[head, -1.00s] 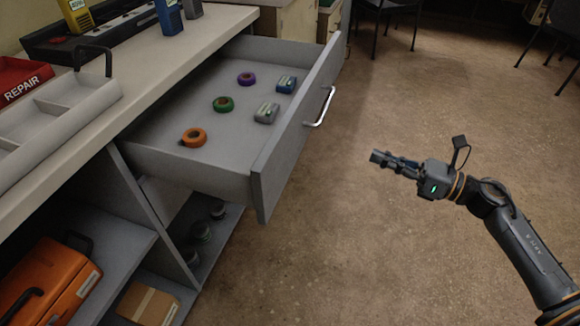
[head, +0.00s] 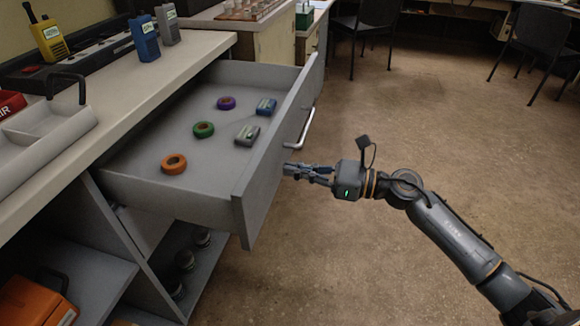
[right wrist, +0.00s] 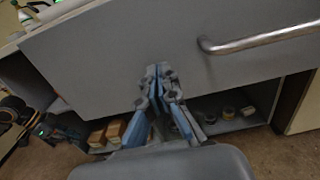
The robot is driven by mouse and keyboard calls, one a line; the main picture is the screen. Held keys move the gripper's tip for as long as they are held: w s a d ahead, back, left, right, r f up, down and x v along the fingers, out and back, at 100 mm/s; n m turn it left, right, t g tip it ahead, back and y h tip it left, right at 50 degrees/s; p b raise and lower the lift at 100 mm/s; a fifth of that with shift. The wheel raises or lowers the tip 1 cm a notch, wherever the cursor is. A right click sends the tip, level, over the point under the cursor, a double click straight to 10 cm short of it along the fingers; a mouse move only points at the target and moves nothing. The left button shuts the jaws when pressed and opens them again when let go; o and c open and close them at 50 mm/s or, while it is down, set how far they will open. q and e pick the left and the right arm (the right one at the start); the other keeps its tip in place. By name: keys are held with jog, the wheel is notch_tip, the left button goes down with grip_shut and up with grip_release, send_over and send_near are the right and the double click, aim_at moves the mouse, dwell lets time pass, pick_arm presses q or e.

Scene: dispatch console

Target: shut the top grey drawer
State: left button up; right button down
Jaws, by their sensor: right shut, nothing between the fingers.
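The top grey drawer (head: 243,196) stands pulled far out of the bench in the head view. Inside lie an orange tape roll (head: 173,163), a green one (head: 203,129), a purple one (head: 226,103), and a grey (head: 247,135) and a blue (head: 266,106) small item. Its front has a metal bar handle (head: 306,128), also in the right wrist view (right wrist: 262,40). My right gripper (head: 285,168) is shut and empty, close to the drawer's outer face and nearer the viewer than the handle. In the right wrist view its fingertips (right wrist: 158,70) overlap the grey face; contact cannot be told.
The worktop (head: 150,75) carries radios and a white tray (head: 45,130). Open shelves (head: 80,275) below hold an orange case (head: 35,302) and dark round things. Brown floor (head: 420,120) is free right of the drawer; chairs (head: 370,30) stand further back.

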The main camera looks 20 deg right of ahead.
jog(key=shift+w+a, duration=0.35)
jog(key=shift+a, duration=0.15)
pick_arm(q)
jog(key=shift+w+f, duration=0.1)
jog(key=shift+f, duration=0.35)
pick_arm(e)
jog(key=shift+a, duration=0.1)
pick_arm(q)
jog(key=shift+w+r, duration=0.1)
jog(key=shift+w, duration=0.05)
pick_arm(e)
jog(key=shift+w, duration=0.1)
